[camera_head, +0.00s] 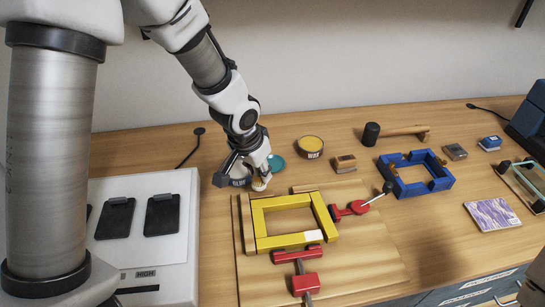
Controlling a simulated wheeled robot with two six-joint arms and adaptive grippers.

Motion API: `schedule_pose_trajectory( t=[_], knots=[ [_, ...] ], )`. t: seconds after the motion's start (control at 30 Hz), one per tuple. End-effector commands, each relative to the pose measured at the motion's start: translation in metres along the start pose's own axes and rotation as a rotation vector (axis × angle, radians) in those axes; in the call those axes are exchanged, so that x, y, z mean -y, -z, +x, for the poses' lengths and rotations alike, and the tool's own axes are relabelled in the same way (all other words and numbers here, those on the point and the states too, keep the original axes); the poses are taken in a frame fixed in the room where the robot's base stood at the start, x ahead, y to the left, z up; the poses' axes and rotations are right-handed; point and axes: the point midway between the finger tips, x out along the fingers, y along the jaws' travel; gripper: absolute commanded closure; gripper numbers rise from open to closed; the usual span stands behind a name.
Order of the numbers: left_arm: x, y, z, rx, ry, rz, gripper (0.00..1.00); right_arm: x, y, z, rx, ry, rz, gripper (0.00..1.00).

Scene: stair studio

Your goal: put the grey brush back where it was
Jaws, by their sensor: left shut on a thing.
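A teal disc (276,163) lies just behind the gripper, partly covered. My right gripper does not show clearly.
A wooden board (365,245) carries a yellow frame (262,222) and red clamps (308,284). Behind are a wax tin (310,147), a wooden block (345,163), a mallet (400,131) and a blue frame (438,182). A white unit (170,187) with black pads stands left.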

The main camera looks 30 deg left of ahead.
Motion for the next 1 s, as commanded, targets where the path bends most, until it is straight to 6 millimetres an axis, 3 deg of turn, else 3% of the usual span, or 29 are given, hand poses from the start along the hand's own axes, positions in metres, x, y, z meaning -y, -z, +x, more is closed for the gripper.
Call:
schedule_pose_trajectory(
  t=[0.03, 0.17, 0.3, 0.43, 0.73, 1.0],
  knots=[
    [0.005, 0.015, -0.002, 0.001, 0.0, -0.002, 1.0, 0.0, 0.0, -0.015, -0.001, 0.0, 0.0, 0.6],
    [0.018, 0.048, 0.012, 0.001, 0.001, -0.002, 1.0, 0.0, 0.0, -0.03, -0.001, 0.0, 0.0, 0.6],
    [0.033, 0.085, 0.029, 0.0, 0.002, -0.002, 1.0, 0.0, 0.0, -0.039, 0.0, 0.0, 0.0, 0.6],
    [0.041, 0.107, 0.04, 0.0, 0.001, -0.001, 1.0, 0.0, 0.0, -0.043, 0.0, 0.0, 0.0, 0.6],
    [0.043, 0.103, 0.075, 0.003, 0.0, -0.001, 1.0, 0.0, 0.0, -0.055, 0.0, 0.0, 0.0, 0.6],
    [0.043, 0.102, 0.079, 0.0, 0.001, 0.0, 1.0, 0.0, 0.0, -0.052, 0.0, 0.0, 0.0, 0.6]
  ],
)
